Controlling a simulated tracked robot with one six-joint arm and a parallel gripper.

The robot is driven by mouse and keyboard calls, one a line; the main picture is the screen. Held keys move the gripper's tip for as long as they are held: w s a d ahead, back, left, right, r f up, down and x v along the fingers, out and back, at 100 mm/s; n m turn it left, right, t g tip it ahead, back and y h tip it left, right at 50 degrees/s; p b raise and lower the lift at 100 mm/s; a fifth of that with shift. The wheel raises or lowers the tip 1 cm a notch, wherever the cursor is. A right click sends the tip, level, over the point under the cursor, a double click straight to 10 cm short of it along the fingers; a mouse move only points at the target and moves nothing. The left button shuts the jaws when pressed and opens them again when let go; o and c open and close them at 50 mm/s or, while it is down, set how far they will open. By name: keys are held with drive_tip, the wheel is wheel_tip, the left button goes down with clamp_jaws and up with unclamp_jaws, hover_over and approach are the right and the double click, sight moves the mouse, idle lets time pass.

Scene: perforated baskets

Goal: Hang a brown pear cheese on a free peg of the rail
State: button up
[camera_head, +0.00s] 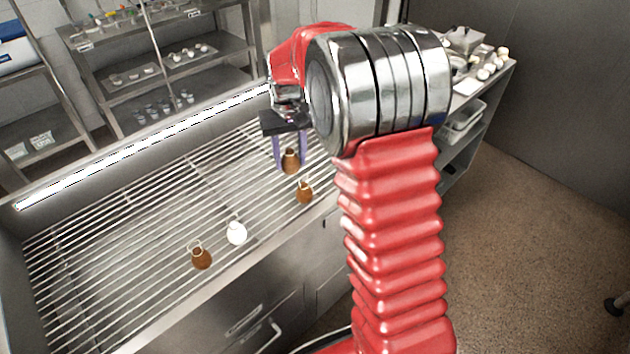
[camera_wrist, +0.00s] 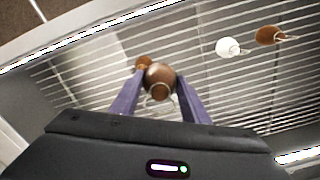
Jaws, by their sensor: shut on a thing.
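My gripper (camera_head: 290,155) has two purple fingers and is shut on a brown pear cheese (camera_head: 290,163). In the wrist view this cheese (camera_wrist: 160,82) sits between the fingertips, with its pale cord loop toward the gripper. The fingers point down over the barred rack; I cannot tell how far the cheese is above the bars. A white pear cheese (camera_head: 236,232) and another brown one (camera_head: 200,257) lie further left. I cannot make out a pegged rail.
The barred metal rack (camera_head: 110,245) is mostly bare on its left and back. A bright strip (camera_head: 140,150) runs along its back edge. Steel shelves (camera_head: 150,60) with small items stand behind. A side table (camera_head: 490,75) with white items is at the right.

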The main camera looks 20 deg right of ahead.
drive_tip(key=w+a+r+m, duration=0.1)
drive_tip(key=w+a+r, duration=0.1)
drive_tip(key=r, duration=0.4)
drive_tip(key=w+a+r+m, duration=0.1)
drive_tip(key=w+a+r, duration=0.1)
drive_tip(key=r, duration=0.4)
drive_tip(key=shift+w+m, duration=0.2)
drive_tip(key=shift+m, duration=0.1)
drive_tip(key=shift+s+f, duration=0.1)
drive_tip(key=shift+s, duration=0.05)
